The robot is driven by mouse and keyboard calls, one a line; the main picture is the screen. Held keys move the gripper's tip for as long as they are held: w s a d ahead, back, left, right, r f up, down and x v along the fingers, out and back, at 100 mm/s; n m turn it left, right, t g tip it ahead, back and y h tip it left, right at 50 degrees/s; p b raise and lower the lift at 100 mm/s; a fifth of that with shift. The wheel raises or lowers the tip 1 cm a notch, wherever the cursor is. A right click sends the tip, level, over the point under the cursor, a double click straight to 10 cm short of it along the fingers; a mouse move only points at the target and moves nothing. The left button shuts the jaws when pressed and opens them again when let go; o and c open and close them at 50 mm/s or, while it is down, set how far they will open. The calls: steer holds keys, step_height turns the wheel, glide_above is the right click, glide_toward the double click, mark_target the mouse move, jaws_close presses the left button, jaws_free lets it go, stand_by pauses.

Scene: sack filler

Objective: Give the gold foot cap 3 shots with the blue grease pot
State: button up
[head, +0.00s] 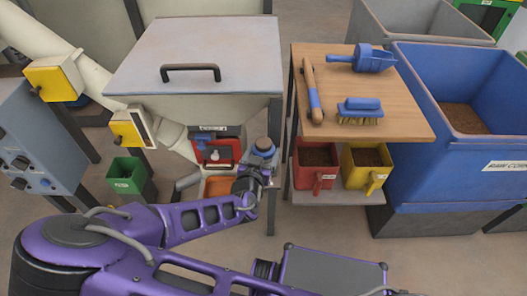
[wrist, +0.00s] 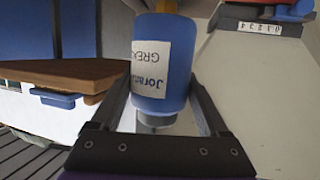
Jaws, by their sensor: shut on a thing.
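The blue grease pot (wrist: 160,80), with a white label reading upside down in the wrist view, is between the fingers of my gripper (wrist: 165,105). My gripper is shut on it. In the head view the pot's blue top (head: 264,146) shows above my gripper (head: 262,160), in front of the hopper's right side. A small tan-gold piece (wrist: 166,5) shows at the far end of the pot at the top edge of the wrist view; I cannot tell what it is. I cannot make out the gold foot cap in either view.
A wooden bench (head: 345,95) on the right holds a scoop (head: 362,59) and a brush (head: 360,112). Red (head: 316,170) and yellow (head: 366,170) bins sit below it.

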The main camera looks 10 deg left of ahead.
steer(key=shift+f, duration=0.2)
steer(key=shift+r, duration=0.15)
steer(key=shift+r+p, duration=0.6)
steer(key=shift+r, duration=0.15)
steer(key=shift+f+b, duration=0.7)
steer(key=shift+f, duration=0.2)
stand_by(0.7)
steer(key=shift+r, duration=0.2)
steer(key=shift+r+p, duration=0.65)
steer(key=shift+r, duration=0.05)
